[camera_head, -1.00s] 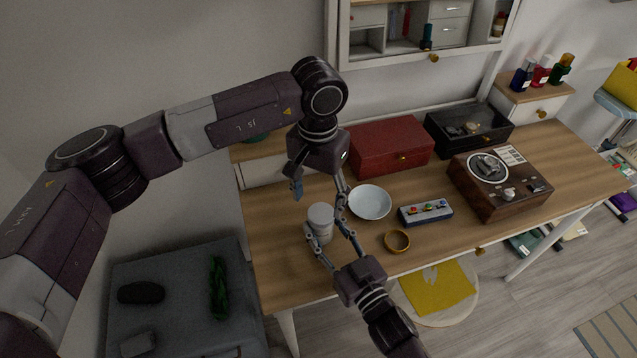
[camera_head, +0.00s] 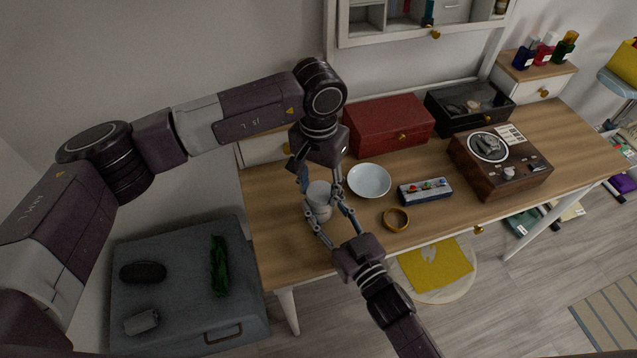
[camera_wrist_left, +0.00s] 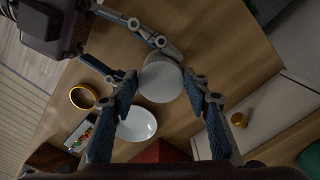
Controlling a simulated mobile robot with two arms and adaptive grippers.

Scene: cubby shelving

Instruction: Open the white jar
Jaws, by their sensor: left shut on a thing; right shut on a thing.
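The white jar (camera_head: 319,204) stands upright near the left end of the wooden desk. My left gripper (camera_head: 320,187) points down from above, with its fingers on both sides of the jar's top. The left wrist view shows the round white lid (camera_wrist_left: 160,82) between its fingers, shut on it. My right gripper (camera_head: 322,211) reaches in from the front right and is shut on the jar's body lower down. The fingers hide parts of the jar's sides. The lid sits on the jar; I cannot tell whether it has turned.
A white bowl (camera_head: 369,181) stands just right of the jar. A gold ring (camera_head: 396,219) and a small box with colored knobs (camera_head: 425,190) lie further right. A red box (camera_head: 390,124) and a record player (camera_head: 500,163) are behind and right. The desk's front-left corner is clear.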

